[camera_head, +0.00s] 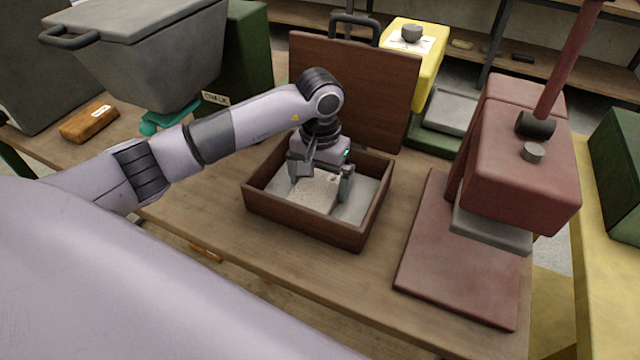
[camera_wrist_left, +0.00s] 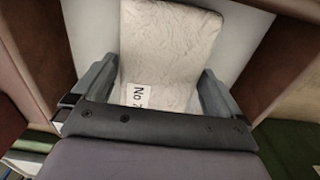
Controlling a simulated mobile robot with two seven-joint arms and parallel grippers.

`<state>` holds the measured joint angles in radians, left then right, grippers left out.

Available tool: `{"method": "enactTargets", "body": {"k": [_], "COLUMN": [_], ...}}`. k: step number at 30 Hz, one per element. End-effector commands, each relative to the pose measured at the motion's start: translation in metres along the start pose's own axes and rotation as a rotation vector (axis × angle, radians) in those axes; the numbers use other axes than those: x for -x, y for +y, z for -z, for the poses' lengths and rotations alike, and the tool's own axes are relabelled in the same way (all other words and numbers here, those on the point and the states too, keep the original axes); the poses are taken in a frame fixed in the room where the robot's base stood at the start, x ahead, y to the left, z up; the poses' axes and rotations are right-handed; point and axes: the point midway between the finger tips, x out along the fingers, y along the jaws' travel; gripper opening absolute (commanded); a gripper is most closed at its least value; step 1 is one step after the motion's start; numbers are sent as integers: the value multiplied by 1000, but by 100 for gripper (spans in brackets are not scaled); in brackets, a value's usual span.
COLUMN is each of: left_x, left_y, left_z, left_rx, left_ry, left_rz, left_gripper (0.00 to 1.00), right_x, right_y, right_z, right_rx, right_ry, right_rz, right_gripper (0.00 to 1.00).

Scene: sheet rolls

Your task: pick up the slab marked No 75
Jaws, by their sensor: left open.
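The pale, mottled slab (camera_head: 318,192) lies inside an open dark wooden box (camera_head: 299,223) on the bench. In the left wrist view the slab (camera_wrist_left: 168,45) carries a white label (camera_wrist_left: 138,95) reading "No 7", the rest hidden behind my gripper. My left gripper (camera_head: 320,183) reaches down into the box with its fingers apart. In the left wrist view the fingers of my left gripper (camera_wrist_left: 156,92) stand one on each side of the slab's near end, with small gaps visible. My right gripper is not in view.
The box's brown lid (camera_head: 350,90) stands raised behind it. A dark red press (camera_head: 520,160) stands on the right, its base plate (camera_head: 462,255) beside the box. A grey bin (camera_head: 150,55), a green block and a wooden block (camera_head: 89,123) are at left. Bare bench (camera_head: 240,245) lies in front.

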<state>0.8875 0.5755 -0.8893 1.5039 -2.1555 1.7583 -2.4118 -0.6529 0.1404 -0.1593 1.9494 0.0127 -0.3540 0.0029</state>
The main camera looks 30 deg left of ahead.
Motion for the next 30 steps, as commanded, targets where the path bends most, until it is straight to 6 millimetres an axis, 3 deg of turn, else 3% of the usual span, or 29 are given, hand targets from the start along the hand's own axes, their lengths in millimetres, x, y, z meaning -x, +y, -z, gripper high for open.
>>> {"method": "enactTargets", "body": {"k": [10, 15, 23, 30], "left_x": [-8, -7, -3, 35], "left_y": [0, 0, 0, 0], "left_z": [0, 1, 1, 2], "left_rx": [-1, -1, 0, 0], "left_ry": [1, 3, 6, 11], "left_rz": [0, -1, -1, 0], "left_gripper": [97, 41, 40, 40], "right_x": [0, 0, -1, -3], "right_y": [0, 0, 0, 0], "right_z": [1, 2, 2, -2], "right_rx": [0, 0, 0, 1], "right_ry": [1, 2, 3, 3], "right_rz": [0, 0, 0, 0], "right_gripper": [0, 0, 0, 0]}}
